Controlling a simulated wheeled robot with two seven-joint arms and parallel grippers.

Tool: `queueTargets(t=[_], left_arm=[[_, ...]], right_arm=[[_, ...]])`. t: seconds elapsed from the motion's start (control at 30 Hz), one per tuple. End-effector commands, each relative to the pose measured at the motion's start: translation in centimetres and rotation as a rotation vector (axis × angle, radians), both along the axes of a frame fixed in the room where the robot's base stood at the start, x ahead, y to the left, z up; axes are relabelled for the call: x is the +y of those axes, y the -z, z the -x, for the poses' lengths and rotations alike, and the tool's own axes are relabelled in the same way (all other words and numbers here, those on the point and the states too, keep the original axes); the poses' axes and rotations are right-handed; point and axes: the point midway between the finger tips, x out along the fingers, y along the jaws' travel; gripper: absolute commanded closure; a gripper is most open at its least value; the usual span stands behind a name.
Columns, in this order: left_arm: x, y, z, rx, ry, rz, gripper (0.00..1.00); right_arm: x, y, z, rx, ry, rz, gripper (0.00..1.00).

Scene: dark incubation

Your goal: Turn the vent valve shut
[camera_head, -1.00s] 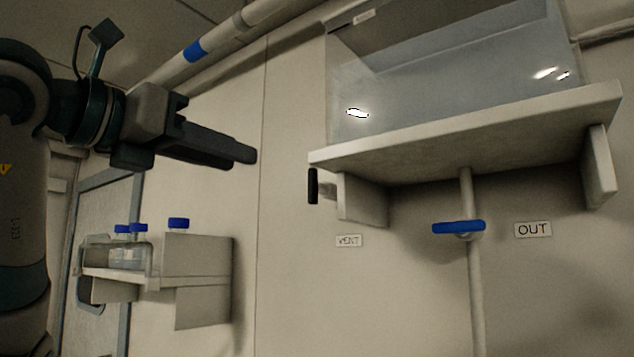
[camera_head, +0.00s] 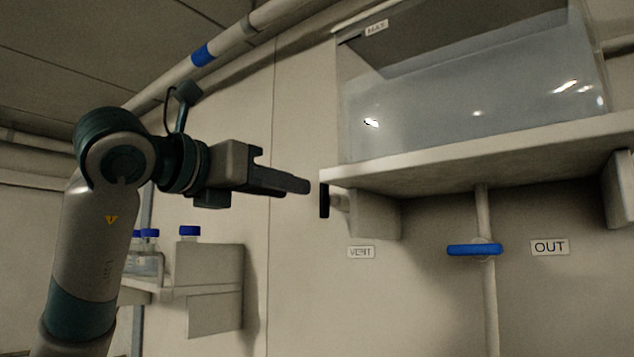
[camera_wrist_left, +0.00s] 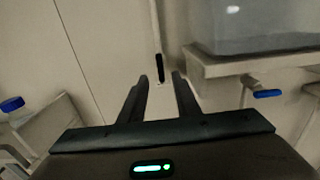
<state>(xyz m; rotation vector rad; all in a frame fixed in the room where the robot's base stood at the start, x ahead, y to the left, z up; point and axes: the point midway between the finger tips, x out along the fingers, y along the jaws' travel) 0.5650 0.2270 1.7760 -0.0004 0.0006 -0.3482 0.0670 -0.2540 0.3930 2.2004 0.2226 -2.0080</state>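The vent valve's black handle (camera_head: 324,200) is a narrow upright bar on a short stem at the left end of the shelf, above the VENT label (camera_head: 361,252). In the left wrist view the handle (camera_wrist_left: 158,68) shows as a thin dark bar ahead, between the lines of the two fingers. My left gripper (camera_head: 306,186) points right, its tips just left of the handle and slightly higher in the head view. In the left wrist view the gripper (camera_wrist_left: 160,80) has its fingers apart with nothing between them. Contact with the handle does not show. My right gripper is out of view.
A clear tank (camera_head: 470,110) stands on the thick shelf (camera_head: 450,168) right of the gripper. A blue handle (camera_head: 474,250) sits on a pipe beside the OUT label (camera_head: 549,247). Blue-capped bottles (camera_head: 150,255) stand on a lower shelf at left. The wall below the VENT label is clear.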

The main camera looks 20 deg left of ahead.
Motion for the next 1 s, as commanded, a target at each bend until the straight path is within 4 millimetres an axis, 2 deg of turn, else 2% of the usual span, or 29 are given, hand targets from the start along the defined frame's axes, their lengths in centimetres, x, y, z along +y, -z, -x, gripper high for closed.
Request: queueTargets(t=[0.03, 0.3, 0.5, 0.7, 0.97, 1.0], left_arm=[[-0.4, -0.4, -1.0, 0.004, 0.001, 0.000, 0.70], [-2.0, -0.3, -5.3, 0.004, 0.002, 0.000, 0.70], [-2.7, -0.2, -7.4, 0.001, 0.001, 0.000, 0.70], [-3.0, 0.0, -8.1, 0.001, 0.000, 0.000, 0.70], [-3.0, 0.0, -8.2, 0.000, 0.000, 0.000, 0.70], [-3.0, 0.0, -8.2, 0.000, 0.000, 0.000, 0.80]], right_arm=[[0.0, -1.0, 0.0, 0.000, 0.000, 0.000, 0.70], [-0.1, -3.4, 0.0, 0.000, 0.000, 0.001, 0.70], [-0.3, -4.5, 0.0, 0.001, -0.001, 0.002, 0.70], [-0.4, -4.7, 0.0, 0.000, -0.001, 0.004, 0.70], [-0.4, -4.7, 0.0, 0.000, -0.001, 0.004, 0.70], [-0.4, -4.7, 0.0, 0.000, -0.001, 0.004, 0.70]])
